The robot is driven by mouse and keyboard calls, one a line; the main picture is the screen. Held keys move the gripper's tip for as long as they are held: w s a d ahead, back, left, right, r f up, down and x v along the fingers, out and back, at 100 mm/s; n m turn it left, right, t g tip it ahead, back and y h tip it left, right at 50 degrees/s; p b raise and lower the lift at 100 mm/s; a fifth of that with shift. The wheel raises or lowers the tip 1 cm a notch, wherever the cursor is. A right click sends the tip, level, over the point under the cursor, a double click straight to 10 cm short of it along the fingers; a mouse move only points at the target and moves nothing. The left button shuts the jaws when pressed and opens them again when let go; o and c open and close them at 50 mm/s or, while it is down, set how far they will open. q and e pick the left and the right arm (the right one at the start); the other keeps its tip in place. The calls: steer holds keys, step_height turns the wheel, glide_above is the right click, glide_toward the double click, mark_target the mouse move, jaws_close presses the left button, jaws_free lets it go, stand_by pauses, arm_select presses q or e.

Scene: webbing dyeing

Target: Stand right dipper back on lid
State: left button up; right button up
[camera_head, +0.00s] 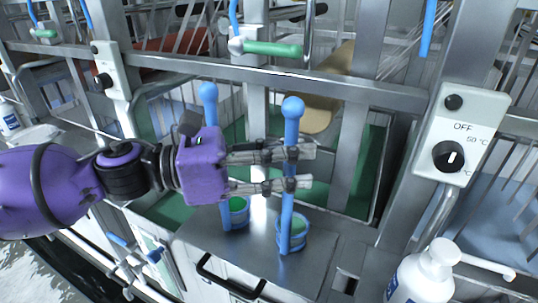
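The right dipper (287,222) is a blue rod with a ball top and a cup with green inside at its foot. It looks upright, with its cup at the grey metal lid (255,264); I cannot tell whether it touches. The left dipper (211,120), of the same kind, stands beside it, partly hidden by my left gripper. My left gripper (298,169) reaches in from the left across the right dipper's rod at mid height. My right gripper is not in view.
A white pump bottle (425,274) stands right of the lid. A control box (461,134) with a knob is on the right post. A metal rail (330,86) crosses behind the dippers. A black handle (230,284) is on the front below the lid.

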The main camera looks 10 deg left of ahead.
arm_select(q)
steer(key=p+v, duration=0.1)
steer(key=v, duration=1.1)
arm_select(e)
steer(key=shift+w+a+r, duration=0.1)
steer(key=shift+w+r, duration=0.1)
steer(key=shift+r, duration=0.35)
arm_select(q)
steer(key=shift+r, duration=0.1)
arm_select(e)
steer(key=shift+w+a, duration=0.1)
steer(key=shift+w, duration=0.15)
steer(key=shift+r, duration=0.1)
